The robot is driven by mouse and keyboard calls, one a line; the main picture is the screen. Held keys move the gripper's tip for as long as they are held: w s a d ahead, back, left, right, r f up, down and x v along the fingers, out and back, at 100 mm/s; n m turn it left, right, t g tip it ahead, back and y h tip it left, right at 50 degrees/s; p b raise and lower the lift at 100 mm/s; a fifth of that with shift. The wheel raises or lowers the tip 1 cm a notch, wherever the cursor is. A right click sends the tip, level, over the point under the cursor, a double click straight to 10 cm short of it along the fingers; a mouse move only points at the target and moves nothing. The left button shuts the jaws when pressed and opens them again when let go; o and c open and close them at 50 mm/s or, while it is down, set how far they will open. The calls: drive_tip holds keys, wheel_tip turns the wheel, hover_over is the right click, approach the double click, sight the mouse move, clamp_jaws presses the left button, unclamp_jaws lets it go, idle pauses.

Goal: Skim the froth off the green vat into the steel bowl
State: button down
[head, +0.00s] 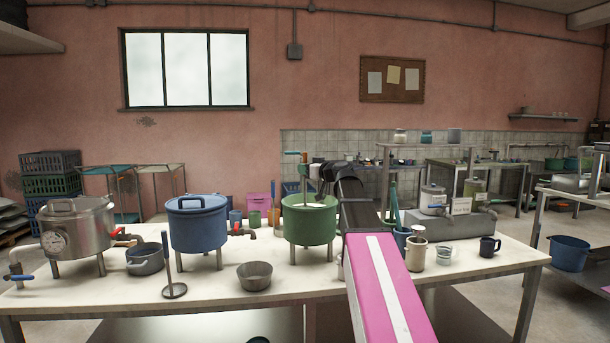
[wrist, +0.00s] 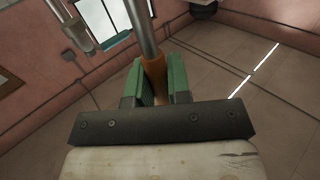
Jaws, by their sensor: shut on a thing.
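The green vat (head: 309,226) stands on legs on the long table, with a pale layer like froth (head: 312,205) showing at its rim. The steel bowl (head: 255,277) sits in front of it to the left and looks empty. My gripper (head: 299,156) is above the vat, shut on the orange handle (head: 304,157) of a skimmer. In the wrist view my green finger pads (wrist: 158,85) close on both sides of that orange handle (wrist: 156,72), and a steel rod (wrist: 141,25) extends from it. The skimmer's lower end is not clearly visible at the vat.
A blue lidded vat (head: 198,229), a small grey pot (head: 145,261) and a steel cooker (head: 77,230) stand to the left. An upright rod on a round base (head: 174,290) is left of the bowl. The table (head: 215,303) is bare near the bowl.

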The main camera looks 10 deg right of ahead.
sight(305, 154)
drive_tip(key=shift+r, duration=2.6)
drive_tip(key=shift+r, duration=1.5)
